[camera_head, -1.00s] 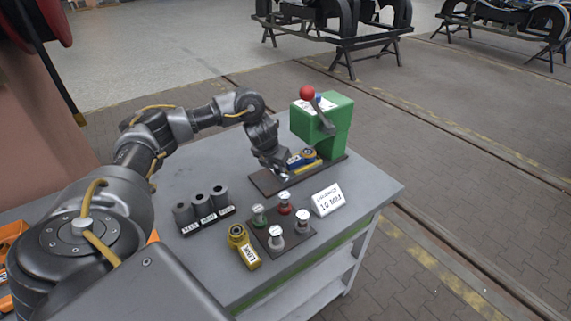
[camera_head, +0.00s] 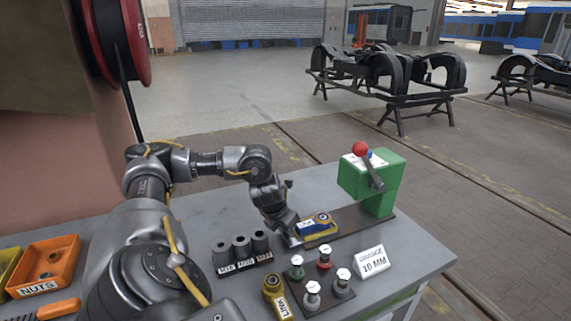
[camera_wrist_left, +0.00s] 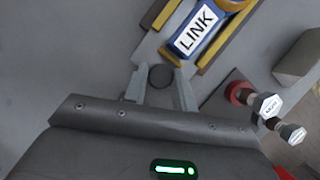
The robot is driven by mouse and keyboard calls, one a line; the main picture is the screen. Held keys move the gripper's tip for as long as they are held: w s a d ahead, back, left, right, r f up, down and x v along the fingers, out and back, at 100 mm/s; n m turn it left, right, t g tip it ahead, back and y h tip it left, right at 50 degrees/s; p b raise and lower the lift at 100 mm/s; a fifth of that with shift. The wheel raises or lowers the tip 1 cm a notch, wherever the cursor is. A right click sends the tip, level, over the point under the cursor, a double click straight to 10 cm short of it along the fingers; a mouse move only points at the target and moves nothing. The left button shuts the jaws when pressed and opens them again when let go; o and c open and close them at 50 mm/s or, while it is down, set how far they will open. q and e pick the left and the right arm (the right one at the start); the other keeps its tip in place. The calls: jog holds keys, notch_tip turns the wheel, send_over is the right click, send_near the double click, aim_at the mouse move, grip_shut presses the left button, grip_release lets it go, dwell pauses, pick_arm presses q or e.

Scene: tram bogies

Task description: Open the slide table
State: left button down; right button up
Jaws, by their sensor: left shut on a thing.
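The slide table (camera_head: 321,237) is a small yellow-edged carriage on a dark base plate (camera_head: 349,222) at the foot of a green press (camera_head: 381,185). It carries a blue link (camera_head: 311,226) and sits left of the press, out from under it. In the left wrist view the link (camera_wrist_left: 195,30) lies between the yellow edges. My left gripper (camera_head: 291,240) is at the carriage's near left end. In the left wrist view its fingers (camera_wrist_left: 160,78) are on either side of a dark round knob (camera_wrist_left: 160,76) and shut on it. My right gripper is out of view.
Three grey cylinders (camera_head: 241,247) stand in a labelled rack left of the gripper. A yellow link (camera_head: 276,295), several capped gauges (camera_head: 312,295) and a "10 MM" sign (camera_head: 371,262) are in front. An orange nuts bin (camera_head: 45,266) is at far left.

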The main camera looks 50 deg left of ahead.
pick_arm(q)
jog(key=shift+w, duration=0.15)
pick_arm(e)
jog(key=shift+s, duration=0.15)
pick_arm(q)
jog(key=c, duration=1.1)
grip_release()
jog(key=shift+c, duration=0.2)
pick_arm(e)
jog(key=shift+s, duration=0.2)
pick_arm(q)
jog(key=a+p+v, duration=0.1)
jog(key=p+v, duration=0.1)
jog(key=v, duration=0.8)
jog(key=shift+s+d+r, duration=0.25)
jog(key=shift+d+r, duration=0.05)
jog(key=shift+d, duration=0.2)
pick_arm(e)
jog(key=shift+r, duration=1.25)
pick_arm(q)
jog(key=shift+p, duration=0.3)
